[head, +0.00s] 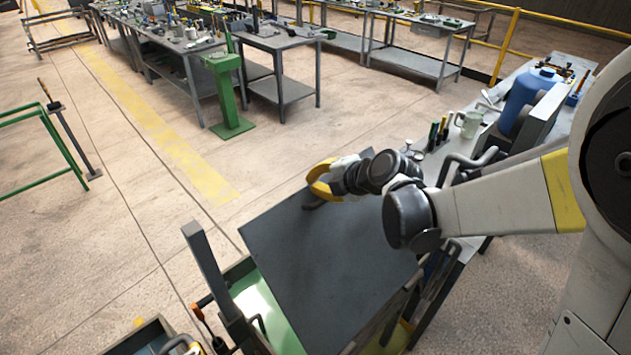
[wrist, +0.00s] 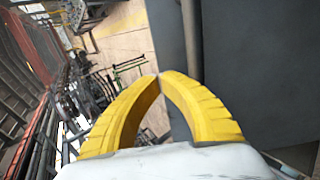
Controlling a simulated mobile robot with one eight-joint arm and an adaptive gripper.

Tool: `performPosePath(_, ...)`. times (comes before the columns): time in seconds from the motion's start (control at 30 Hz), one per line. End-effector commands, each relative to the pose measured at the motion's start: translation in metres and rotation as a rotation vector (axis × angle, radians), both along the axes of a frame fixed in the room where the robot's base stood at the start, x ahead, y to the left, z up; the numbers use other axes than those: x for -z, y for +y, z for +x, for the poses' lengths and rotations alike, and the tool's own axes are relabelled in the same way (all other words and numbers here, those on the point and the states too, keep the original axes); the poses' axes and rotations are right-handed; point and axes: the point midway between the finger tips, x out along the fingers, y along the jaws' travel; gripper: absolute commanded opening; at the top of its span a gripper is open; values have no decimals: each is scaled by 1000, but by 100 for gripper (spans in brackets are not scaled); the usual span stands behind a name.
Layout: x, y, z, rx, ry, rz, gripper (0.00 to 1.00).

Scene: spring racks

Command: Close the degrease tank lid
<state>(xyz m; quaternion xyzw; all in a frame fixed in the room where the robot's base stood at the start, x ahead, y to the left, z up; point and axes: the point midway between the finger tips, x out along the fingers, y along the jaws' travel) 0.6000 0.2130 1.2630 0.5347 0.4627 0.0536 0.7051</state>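The degrease tank lid (head: 325,265) is a large dark grey panel in the head view, raised and tilted over the green tank (head: 243,268). Part of the tank's pale inside shows beside the lid, so it stands partly open. My gripper (head: 314,180) has yellow fingers and is at the lid's far edge. In the wrist view the tips of my gripper (wrist: 160,75) meet, with nothing seen between them. The dark grey lid (wrist: 260,70) fills the right of that view, and a grey bar runs behind the right finger. Whether the fingers touch the lid is hard to tell.
A grey post (head: 208,265) stands at the tank's left. A side bench (head: 462,150) with a mug (head: 468,125) and a blue container (head: 527,103) is at the right, close to my arm. A green stand (head: 229,95) and workbenches are farther back. Floor at left is mostly clear.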

Motion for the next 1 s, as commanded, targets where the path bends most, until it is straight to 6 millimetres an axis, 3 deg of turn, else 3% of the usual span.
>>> performPosePath(0.27,9,9,8,-2,21,-23,0)
performPosePath(0.47,38,34,33,-5,90,-94,0)
performPosePath(0.8,135,91,90,-3,292,-297,0)
performPosePath(1.0,196,113,112,-1,407,-413,0)
